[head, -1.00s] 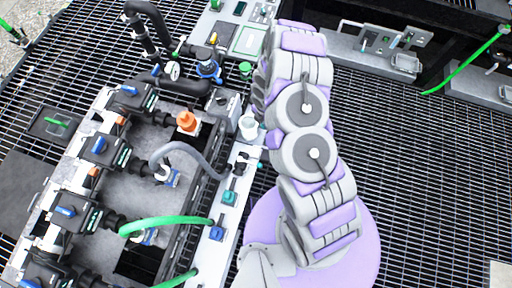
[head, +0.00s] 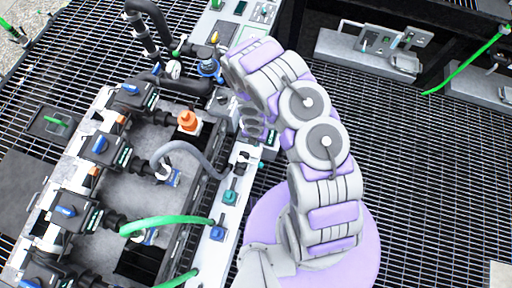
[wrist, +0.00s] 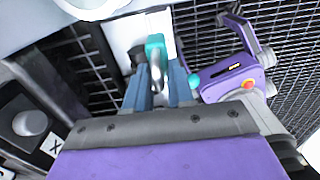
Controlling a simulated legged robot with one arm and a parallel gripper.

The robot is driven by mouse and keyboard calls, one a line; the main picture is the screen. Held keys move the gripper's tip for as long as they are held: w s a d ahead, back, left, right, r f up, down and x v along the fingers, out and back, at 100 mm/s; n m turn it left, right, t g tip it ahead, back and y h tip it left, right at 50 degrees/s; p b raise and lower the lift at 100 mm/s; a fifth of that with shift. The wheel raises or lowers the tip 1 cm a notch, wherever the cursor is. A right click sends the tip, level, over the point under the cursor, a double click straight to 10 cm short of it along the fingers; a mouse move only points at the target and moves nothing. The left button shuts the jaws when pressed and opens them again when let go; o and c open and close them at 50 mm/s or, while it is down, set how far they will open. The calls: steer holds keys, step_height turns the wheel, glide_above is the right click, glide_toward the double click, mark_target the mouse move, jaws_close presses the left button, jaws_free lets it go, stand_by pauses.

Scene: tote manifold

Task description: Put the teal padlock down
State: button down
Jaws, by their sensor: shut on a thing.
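In the wrist view, the teal padlock (wrist: 155,42) shows just beyond my fingertips, with its silver shackle between the two blue-grey fingers. My gripper (wrist: 160,85) is shut on it. A pale surface lies behind the padlock; I cannot tell whether they touch. In the head view, my gripper (head: 252,125) is over the pale rail (head: 218,232) to the right of the manifold. My arm and gripper hide most of the held padlock there.
Several black valves with blue handles line the left of the manifold (head: 98,148). An orange fitting (head: 188,121) and a grey hose (head: 183,148) are near the gripper. A teal item (head: 230,197) and a blue item (head: 218,233) sit on the rail. Open grating lies to the right.

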steer(key=shift+s+a+f, duration=0.1)
steer(key=shift+f, duration=0.15)
steer(key=shift+f+b, duration=2.35)
steer(key=shift+f, duration=2.45)
steer(key=shift+f, duration=0.1)
steer(key=shift+f+b, duration=0.35)
steer(key=shift+b, duration=0.05)
steer(key=shift+f, duration=0.25)
steer(key=c, duration=1)
jaws_free()
steer(key=shift+r, duration=0.1)
